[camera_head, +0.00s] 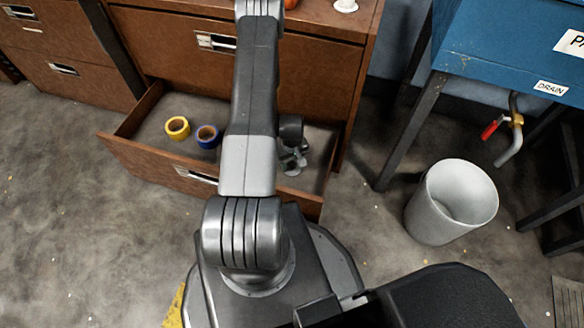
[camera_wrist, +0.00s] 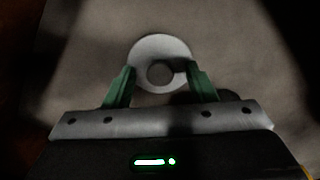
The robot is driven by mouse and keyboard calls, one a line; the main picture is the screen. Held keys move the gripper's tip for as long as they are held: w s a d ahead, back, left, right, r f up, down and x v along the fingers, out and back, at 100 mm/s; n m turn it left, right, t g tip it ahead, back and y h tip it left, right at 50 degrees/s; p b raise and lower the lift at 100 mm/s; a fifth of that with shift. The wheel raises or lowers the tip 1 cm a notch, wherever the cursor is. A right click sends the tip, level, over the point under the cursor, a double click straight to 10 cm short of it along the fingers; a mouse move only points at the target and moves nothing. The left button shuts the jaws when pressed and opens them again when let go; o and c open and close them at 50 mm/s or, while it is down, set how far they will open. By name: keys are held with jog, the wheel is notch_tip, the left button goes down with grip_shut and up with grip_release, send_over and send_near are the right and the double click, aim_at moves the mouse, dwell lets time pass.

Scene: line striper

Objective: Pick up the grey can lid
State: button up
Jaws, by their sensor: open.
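The grey can lid (camera_wrist: 150,48) is a round, pale grey disc with a darker round centre. It lies on the drawer floor in the wrist view, between and just beyond my fingertips. My gripper (camera_wrist: 160,72) is open, with one green finger on each side of the lid's near part. I cannot tell whether the fingers touch it. In the head view my gripper (camera_head: 293,160) is down inside the open drawer (camera_head: 150,172), at its right part. There the lid (camera_head: 293,171) shows only as a small grey patch under the gripper, partly hidden.
A yellow tape roll (camera_head: 177,127) and a blue tape roll (camera_head: 207,136) lie left of my arm in the drawer. The drawer walls surround my gripper. A white bin (camera_head: 451,202) stands on the floor at right, near a blue tank (camera_head: 515,45) with a red-handled drain valve.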

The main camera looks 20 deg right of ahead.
jog(key=c, duration=1)
jog(key=shift+r, duration=0.1)
jog(key=shift+c, duration=0.2)
